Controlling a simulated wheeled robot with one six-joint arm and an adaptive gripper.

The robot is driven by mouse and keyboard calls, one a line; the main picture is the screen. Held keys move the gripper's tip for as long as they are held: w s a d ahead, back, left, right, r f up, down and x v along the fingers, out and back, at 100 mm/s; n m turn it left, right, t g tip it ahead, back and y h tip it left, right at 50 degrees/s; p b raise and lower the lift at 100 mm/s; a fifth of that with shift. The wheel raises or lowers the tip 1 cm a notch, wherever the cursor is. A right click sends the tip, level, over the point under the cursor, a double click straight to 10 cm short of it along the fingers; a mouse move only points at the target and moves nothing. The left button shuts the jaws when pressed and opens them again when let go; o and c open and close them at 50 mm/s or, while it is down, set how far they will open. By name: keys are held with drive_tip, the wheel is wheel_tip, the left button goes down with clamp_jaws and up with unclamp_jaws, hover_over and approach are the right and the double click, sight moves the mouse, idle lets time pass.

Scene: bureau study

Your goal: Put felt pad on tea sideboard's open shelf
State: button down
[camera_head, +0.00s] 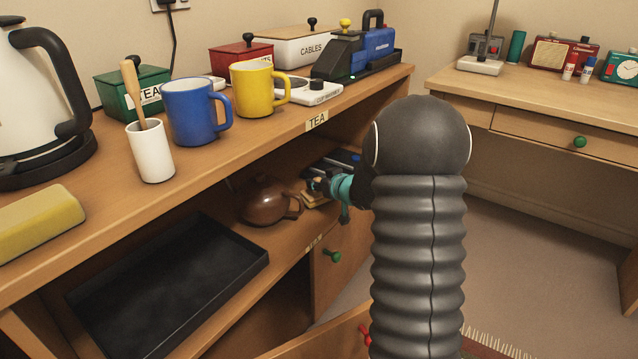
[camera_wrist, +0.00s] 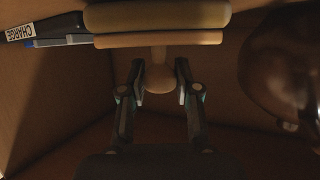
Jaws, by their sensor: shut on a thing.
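A tan, two-layered pad with a knob handle, which I take to be the felt pad (camera_wrist: 158,20), shows at the top of the wrist view. My gripper (camera_wrist: 159,82) is shut on its knob, one finger on each side. In the head view, my gripper (camera_head: 316,184) is inside the tea sideboard's open shelf (camera_head: 222,208), under the top marked TEA. The pad's tan edge (camera_head: 318,200) shows there just below the fingers, mostly hidden. I cannot tell whether it touches the shelf board.
A brown teapot (camera_head: 262,201) stands close left of my gripper; it also shows in the wrist view (camera_wrist: 290,65). A black tray (camera_head: 170,285) lies farther left. A dark item marked CHARGE (camera_wrist: 40,28) lies beside the pad. Mugs (camera_head: 192,110) stand above.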

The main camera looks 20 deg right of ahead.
drive_tip(key=shift+f, duration=0.1)
drive_tip(key=c, duration=0.8)
unclamp_jaws()
drive_tip(key=shift+s+r, duration=0.1)
drive_tip(key=shift+r, duration=0.1)
drive_tip(key=s+a+r+m+g+h+p, duration=0.1)
drive_tip(key=s+r+h, duration=0.2)
drive_tip(key=s+r, duration=0.55)
drive_tip(key=s+a+r+m+g+h+p, duration=0.1)
drive_tip(key=s+r+m+h, duration=0.3)
drive_tip(key=s, duration=0.8)
drive_tip(key=s+a+n+g+y, duration=0.1)
drive_tip(key=s+a+g, duration=0.1)
drive_tip(key=s+a, duration=0.2)
drive_tip(key=s+a+n+g+y, duration=0.1)
drive_tip(key=s+a, duration=0.3)
drive_tip(key=s, duration=0.7)
drive_tip(key=s+a+f+g+y, duration=0.1)
drive_tip(key=s+a+g+y, duration=0.1)
drive_tip(key=s+a, duration=0.2)
drive_tip(key=shift+s+a+n+g, duration=0.15)
drive_tip(key=shift+s+n+g, duration=0.05)
drive_tip(key=shift+s, duration=0.65)
drive_tip(key=shift+s+a+n+g, duration=0.1)
drive_tip(key=shift+s+n+g, duration=0.1)
drive_tip(key=shift+s, duration=0.6)
